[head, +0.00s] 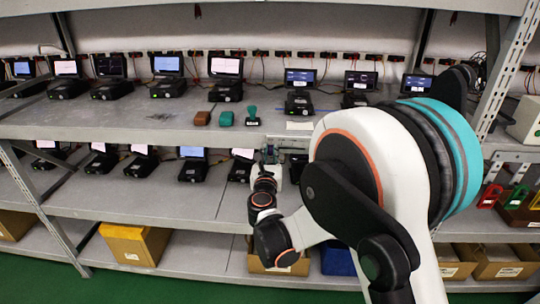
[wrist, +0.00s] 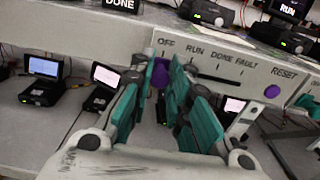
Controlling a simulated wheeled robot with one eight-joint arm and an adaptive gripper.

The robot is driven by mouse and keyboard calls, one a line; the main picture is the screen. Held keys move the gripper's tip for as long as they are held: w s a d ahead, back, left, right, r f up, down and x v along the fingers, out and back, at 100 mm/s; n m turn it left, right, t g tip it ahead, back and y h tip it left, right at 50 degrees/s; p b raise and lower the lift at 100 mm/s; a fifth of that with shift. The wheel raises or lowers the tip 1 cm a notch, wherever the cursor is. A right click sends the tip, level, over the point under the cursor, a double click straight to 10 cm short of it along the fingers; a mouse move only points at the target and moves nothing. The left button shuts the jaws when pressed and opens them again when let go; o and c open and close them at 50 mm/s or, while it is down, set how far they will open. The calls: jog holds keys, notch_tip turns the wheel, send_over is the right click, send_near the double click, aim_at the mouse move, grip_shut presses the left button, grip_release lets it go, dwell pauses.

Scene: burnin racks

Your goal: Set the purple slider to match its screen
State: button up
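The purple slider (wrist: 160,75) shows in the wrist view at the left end of a grey panel (wrist: 228,62), below the OFF label. The panel is also marked RUN, DONE, FAULT and RESET. My gripper (wrist: 158,85) has teal pads and is open, with its fingers either side of the slider; I cannot tell whether they touch it. The fingers hide the lower panel and part of the slider's track. A device (wrist: 207,12) stands above the panel, its screen cut off by the frame. In the head view my arm mostly hides the gripper and panel.
A purple knob (wrist: 271,91) sits under RESET at the panel's right. Neighbouring screens read DONE (wrist: 118,4) and RUN (wrist: 290,8). Several small screen devices (wrist: 42,78) stand on the lower shelf. The upper shelf (head: 130,122) has free room at its front edge.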

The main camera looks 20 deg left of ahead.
aim_at(282, 147)
jog(key=shift+w+d, duration=0.25)
jog(key=shift+d, duration=0.65)
jog(key=shift+w+d, duration=0.2)
jog(key=shift+d, duration=0.65)
grip_shut()
jog(key=o, duration=0.8)
grip_release()
jog(key=v, duration=1.2)
jog(key=shift+a, duration=0.1)
